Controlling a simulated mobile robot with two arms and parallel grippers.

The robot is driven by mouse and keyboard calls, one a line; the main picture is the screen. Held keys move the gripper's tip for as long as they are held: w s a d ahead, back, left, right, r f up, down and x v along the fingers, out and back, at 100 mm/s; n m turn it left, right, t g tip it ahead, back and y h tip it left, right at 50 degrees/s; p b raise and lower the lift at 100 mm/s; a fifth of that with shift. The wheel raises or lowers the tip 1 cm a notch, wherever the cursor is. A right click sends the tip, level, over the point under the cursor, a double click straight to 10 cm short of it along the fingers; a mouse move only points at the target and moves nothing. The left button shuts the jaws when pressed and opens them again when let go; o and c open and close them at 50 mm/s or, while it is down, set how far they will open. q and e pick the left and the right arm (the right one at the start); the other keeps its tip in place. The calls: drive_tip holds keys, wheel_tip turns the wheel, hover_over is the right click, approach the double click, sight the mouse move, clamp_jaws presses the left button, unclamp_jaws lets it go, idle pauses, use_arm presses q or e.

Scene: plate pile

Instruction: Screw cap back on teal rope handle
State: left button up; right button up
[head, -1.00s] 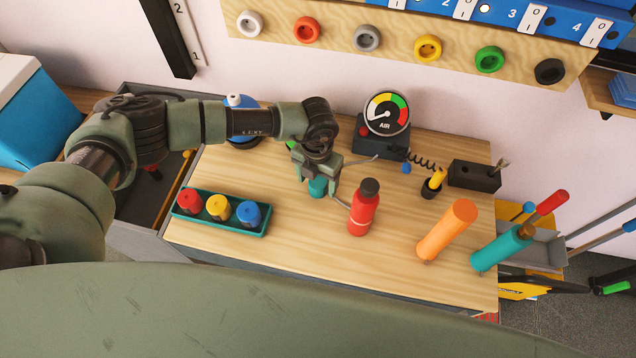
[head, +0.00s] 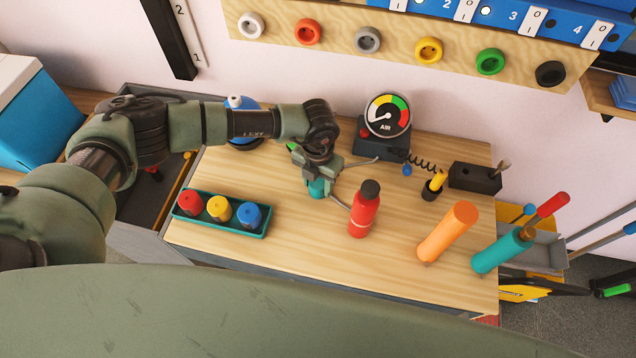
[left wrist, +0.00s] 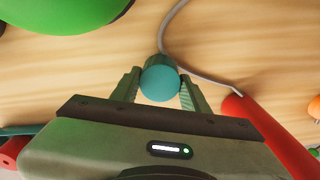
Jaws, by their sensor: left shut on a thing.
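A short teal handle (head: 317,188) stands on the wooden bench. My left gripper (head: 319,174) is directly above it, with its fingers around its upper part. In the left wrist view a round teal end (left wrist: 160,83) sits between the two fingers (left wrist: 159,88), and the gripper is shut on it. A thin grey rope (left wrist: 208,71) runs behind the teal piece and off to the right. The seam between cap and handle is hidden, so I cannot tell how the cap sits. My right gripper is not in view.
A red bottle (head: 364,212) stands close to the right of the handle. A teal tray (head: 232,232) with red, yellow and blue-topped pieces is at the left. An air gauge (head: 387,115) stands behind. Orange (head: 448,231) and teal cylinders (head: 498,252) are at the right. The bench front is clear.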

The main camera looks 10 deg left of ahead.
sight(318, 183)
use_arm(q)
wheel_tip(318, 183, up, 20)
drive_tip(key=b, duration=0.1)
drive_tip(key=shift+f, duration=0.2)
